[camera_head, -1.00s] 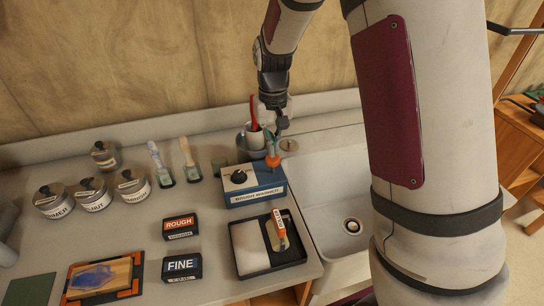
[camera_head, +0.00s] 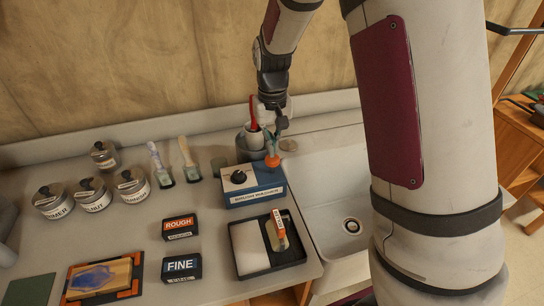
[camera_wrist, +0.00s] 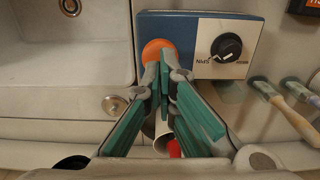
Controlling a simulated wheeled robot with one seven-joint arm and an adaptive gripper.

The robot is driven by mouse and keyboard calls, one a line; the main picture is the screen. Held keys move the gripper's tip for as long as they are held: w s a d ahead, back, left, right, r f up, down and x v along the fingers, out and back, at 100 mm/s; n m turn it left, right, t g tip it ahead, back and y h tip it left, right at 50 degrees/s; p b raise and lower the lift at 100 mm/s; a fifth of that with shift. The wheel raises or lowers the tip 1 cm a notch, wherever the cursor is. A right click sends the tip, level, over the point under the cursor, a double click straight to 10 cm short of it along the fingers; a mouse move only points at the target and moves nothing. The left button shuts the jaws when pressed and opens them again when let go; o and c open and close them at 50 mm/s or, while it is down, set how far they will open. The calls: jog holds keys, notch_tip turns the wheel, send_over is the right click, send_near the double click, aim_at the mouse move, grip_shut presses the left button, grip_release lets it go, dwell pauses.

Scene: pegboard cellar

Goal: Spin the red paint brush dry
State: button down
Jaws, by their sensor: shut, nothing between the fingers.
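The red paint brush (camera_head: 252,112) stands handle up in a pale cup at the back of the counter. Its bristles are hidden; a bit of red also shows between my fingers in the wrist view (camera_wrist: 174,148). The blue and white box (camera_head: 252,186) has a black knob (camera_head: 238,176) and a round orange button (camera_head: 272,161). My gripper (camera_head: 272,150) is shut and empty, pointing down at the orange button. In the wrist view its teal fingertips (camera_wrist: 164,64) overlap the button's near edge (camera_wrist: 158,49); I cannot tell whether they touch it.
A white sink (camera_head: 335,200) lies right of the box. A black tray (camera_head: 266,246) with an orange-labelled tool sits in front. Two pale brushes (camera_head: 187,160), lidded jars (camera_head: 92,194) and ROUGH and FINE blocks (camera_head: 181,267) stand to the left.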

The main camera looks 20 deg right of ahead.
aim_at(273, 159)
jog(key=shift+f, duration=0.8)
dwell(1.3)
jog(key=shift+f, duration=0.1)
dwell(0.8)
jog(key=shift+f+b, duration=0.6)
jog(key=shift+f, duration=1.15)
jog(key=shift+r+p, duration=0.75)
jog(key=shift+r, duration=1.1)
jog(key=shift+r+p, duration=1)
jog(key=shift+r, duration=2)
